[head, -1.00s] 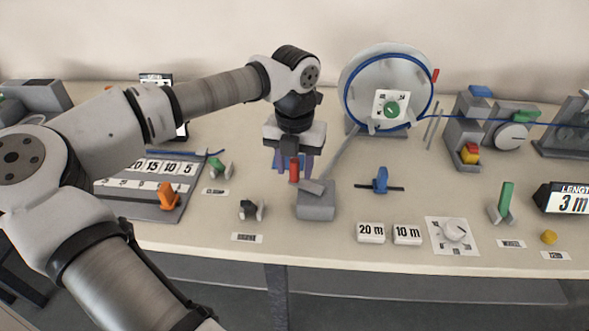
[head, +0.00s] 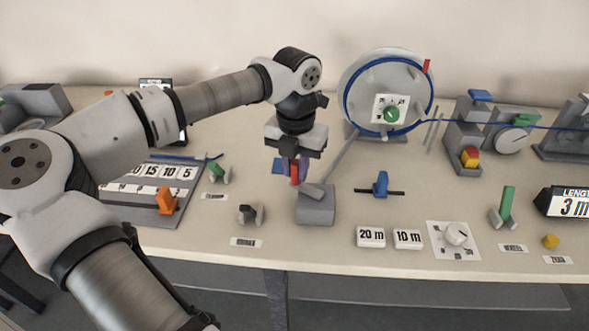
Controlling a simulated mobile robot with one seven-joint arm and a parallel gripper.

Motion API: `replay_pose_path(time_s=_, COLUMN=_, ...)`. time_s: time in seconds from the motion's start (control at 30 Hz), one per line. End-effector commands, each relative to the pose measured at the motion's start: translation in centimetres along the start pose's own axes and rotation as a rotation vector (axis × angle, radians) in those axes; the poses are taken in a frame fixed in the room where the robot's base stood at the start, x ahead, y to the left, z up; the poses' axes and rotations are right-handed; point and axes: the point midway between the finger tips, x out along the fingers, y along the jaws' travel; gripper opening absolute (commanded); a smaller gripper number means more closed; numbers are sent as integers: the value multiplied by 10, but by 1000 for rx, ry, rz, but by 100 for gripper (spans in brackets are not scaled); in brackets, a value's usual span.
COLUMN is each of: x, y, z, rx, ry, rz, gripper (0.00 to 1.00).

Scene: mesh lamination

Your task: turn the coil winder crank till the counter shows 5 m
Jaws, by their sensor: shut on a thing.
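The coil winder is a large pale wheel (head: 362,70) with a blue cable (head: 347,105) wound round it and a white-and-green hub label (head: 391,113). A red tab (head: 427,66) sits on its upper right rim. The crank is a grey box (head: 316,208) at the bench front with a grey arm on top and a red upright handle (head: 295,175). My gripper (head: 294,169) points down and is shut on the red handle, its fingers partly hiding it. The counter (head: 567,202) at the right edge reads 3 m; its title is cut off.
A blue clamp (head: 380,184), 20 m tile (head: 370,237), 10 m tile (head: 407,239) and white dial (head: 456,233) lie right of the crank box. A grey machine (head: 466,140) stands behind. Left is a numbered board (head: 130,199) with an orange slider (head: 166,200).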

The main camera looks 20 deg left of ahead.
Motion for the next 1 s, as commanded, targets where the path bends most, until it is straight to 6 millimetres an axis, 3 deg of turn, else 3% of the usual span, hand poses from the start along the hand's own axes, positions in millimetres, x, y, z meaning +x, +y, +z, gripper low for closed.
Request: replay_pose_path(time_s=1.0, x=0, y=-28, z=37, rx=897, ry=-1, rz=0, gripper=0)
